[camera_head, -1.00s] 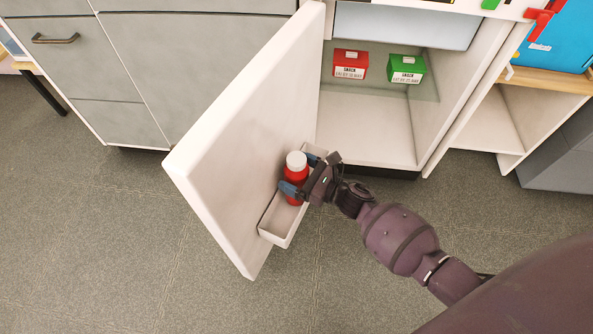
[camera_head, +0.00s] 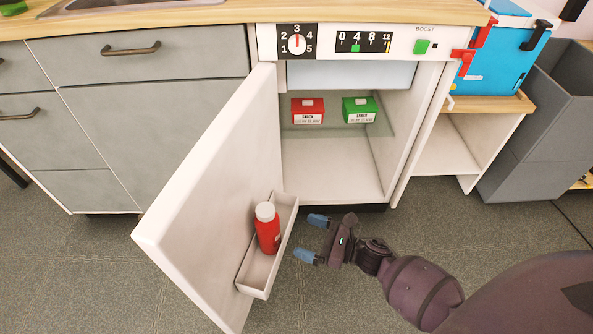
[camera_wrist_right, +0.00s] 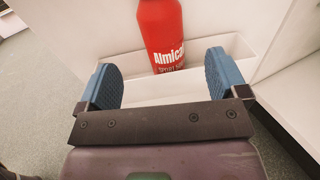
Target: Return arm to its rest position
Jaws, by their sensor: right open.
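My right gripper (camera_head: 312,239) is open and empty in the head view, just right of the door bin, with its blue fingertips pointing left. A red bottle with a white cap (camera_head: 267,230) stands in the white door bin (camera_head: 259,281) on the inside of the open fridge door (camera_head: 207,205). In the right wrist view, the bottle (camera_wrist_right: 162,32) stands in the bin beyond the two spread fingers (camera_wrist_right: 162,84), apart from them. My left gripper is not in view.
The open cabinet holds a red snack box (camera_head: 308,111) and a green snack box (camera_head: 359,110) on its upper shelf. A blue container (camera_head: 505,58) stands on a wooden-topped unit at right. Grey drawers (camera_head: 150,110) are at left. Floor is clear below.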

